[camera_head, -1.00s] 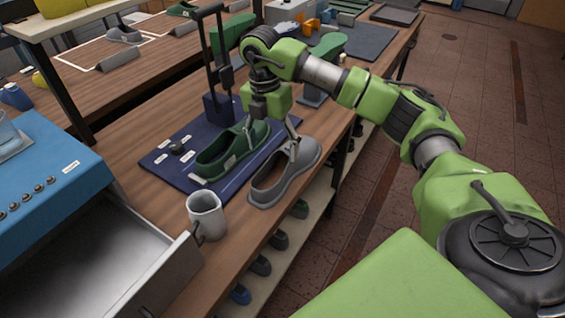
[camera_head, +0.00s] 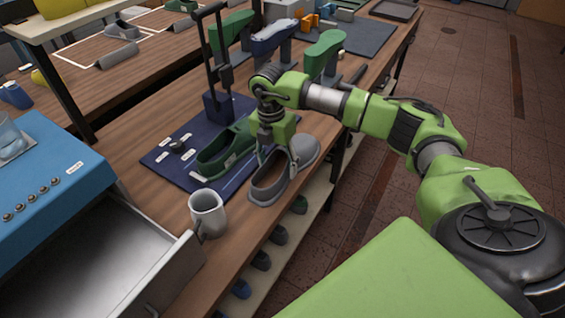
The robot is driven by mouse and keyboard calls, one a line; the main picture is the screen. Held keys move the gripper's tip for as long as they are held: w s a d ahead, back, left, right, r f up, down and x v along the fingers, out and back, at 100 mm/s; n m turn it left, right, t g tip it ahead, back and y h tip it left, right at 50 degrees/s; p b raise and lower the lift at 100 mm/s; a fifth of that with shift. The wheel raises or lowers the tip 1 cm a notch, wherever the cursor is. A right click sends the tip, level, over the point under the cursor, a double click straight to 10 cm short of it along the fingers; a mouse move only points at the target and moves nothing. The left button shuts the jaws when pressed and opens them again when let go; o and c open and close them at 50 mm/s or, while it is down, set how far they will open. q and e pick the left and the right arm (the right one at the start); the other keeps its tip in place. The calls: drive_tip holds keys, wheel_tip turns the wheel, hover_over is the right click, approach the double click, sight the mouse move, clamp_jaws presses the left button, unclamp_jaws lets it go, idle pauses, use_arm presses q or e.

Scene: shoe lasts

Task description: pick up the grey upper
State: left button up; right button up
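The grey upper (camera_head: 268,186) is a low, shoe-shaped piece near the front edge of the wooden bench, with its opening toward the mug and its toe pointing up and right. My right gripper (camera_head: 277,160) is down over its middle, with one finger on each side of it. The fingers are partly closed, and I cannot tell whether they press on the upper. The upper appears to rest on the bench. My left gripper is out of view.
A green upper (camera_head: 216,161) lies close on the left on a dark blue mat (camera_head: 164,160). A grey mug (camera_head: 206,211) stands in front. An open drawer (camera_head: 150,285) is at the lower left. Shoe lasts on stands (camera_head: 325,50) are behind.

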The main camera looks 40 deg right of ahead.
drive_tip(key=c, duration=0.6)
drive_tip(key=shift+o, duration=0.2)
